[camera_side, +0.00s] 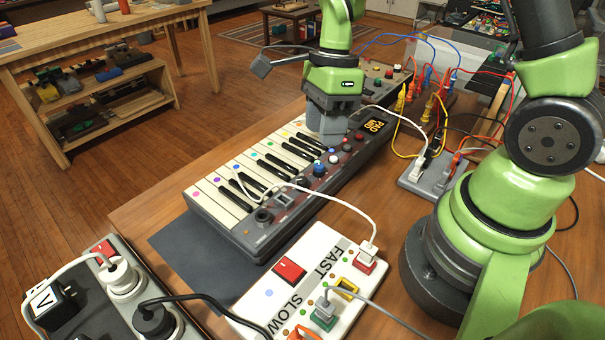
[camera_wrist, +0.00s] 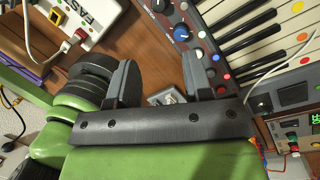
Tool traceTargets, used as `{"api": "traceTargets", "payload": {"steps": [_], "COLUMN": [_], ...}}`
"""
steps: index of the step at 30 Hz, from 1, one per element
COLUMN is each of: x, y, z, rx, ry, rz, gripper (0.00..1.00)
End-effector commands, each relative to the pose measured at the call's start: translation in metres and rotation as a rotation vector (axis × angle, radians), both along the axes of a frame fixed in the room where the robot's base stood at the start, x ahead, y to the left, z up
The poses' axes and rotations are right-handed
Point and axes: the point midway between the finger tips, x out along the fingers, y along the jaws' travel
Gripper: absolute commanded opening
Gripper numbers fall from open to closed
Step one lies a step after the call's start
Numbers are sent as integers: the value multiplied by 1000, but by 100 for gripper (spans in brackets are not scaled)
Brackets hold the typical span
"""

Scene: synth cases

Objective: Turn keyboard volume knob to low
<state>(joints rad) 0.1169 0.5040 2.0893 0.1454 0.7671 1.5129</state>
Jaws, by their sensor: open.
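The keyboard (camera_side: 300,165) is a grey case with white and black keys, coloured dots on the keys and a row of knobs and buttons along its near side. It also shows at the upper right of the wrist view (camera_wrist: 225,22). A dark knob (camera_side: 264,217) sits at its near end, and a blue knob (camera_side: 320,169) sits farther along. In the wrist view a blue-topped knob (camera_wrist: 182,32) is close to one fingertip.
A white FAST/SLOW box (camera_side: 305,262) with a red switch and cables lies beside the keyboard. A power strip (camera_side: 127,285) with plugs is at lower left. A cable (camera_side: 340,200) runs by the keyboard. Coloured leads (camera_side: 425,95) and a socket block (camera_side: 430,175) are at right.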

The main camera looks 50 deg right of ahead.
Motion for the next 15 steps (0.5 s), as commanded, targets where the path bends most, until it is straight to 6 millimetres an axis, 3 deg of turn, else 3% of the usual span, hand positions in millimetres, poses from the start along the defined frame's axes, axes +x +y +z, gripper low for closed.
{"api": "traceTargets", "payload": {"steps": [1,6,11,15], "x": [1,5,7,7], "y": [13,37,43,43], "z": [4,13,11,-6], "rx": [-56,-180,-213,-212], "ry": [-27,-104,-129,-126], "rz": [120,358,423,421], "gripper": [46,46,46,46]}}
